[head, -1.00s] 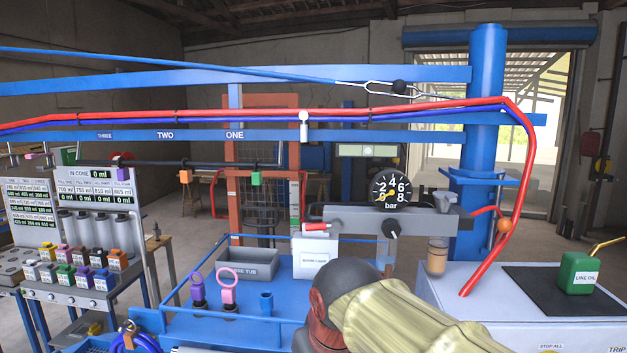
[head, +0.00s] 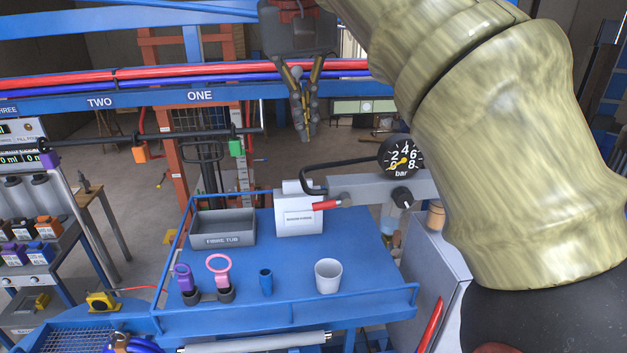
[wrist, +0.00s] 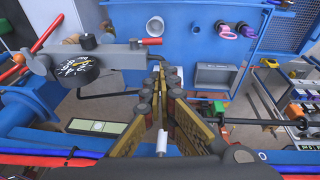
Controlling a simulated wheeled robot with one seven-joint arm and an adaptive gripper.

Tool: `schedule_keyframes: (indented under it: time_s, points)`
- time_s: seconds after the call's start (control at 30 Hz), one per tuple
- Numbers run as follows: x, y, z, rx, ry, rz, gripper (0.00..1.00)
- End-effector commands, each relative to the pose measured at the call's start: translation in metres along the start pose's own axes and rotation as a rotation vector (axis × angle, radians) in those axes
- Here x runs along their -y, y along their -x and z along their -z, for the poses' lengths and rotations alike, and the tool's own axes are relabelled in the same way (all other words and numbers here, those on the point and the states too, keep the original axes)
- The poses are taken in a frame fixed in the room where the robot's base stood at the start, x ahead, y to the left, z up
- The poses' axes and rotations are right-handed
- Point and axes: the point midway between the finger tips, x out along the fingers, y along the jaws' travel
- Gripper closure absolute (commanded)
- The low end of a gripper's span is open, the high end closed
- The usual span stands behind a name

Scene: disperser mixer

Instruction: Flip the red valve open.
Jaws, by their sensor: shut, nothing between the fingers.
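The red valve handle (head: 326,205) lies roughly level at the left end of a grey manifold bar (head: 362,190), just right of a white labelled box. It also shows in the wrist view (wrist: 151,41), beyond my fingertips. A round black gauge marked bar (head: 401,158) sits on top of the bar. My gripper (head: 306,136) hangs pointing down, above and a little left of the handle in the head view, apart from it. Its fingers are closed together and empty; they also show in the wrist view (wrist: 160,72).
A black hose (head: 335,165) arches over the bar's left end. The blue bench holds a fibre tub (head: 224,228), a white cup (head: 328,275), pink and purple ring tools and a small blue cup. Red and blue lines (head: 180,75) cross behind my gripper. My arm hides the right side.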

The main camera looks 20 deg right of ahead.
Motion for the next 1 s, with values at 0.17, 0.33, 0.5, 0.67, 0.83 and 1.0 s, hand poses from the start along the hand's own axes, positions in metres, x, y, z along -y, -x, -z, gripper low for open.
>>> schedule_keyframes:
  time_s: [0.17,0.33,0.5,0.67,0.83,1.0]
  points:
    - [-0.003,-0.002,-0.013,0.051,-0.024,-0.015,1.0]
    - [-0.003,-0.002,-0.012,0.049,-0.026,-0.015,1.0]
    - [-0.003,-0.003,-0.012,0.049,-0.026,-0.014,1.0]
    - [-0.004,-0.017,-0.013,0.051,-0.026,-0.015,1.0]
    - [-0.004,-0.047,-0.015,0.05,-0.026,-0.014,1.0]
    - [-0.004,-0.08,-0.017,0.051,-0.026,-0.014,1.0]
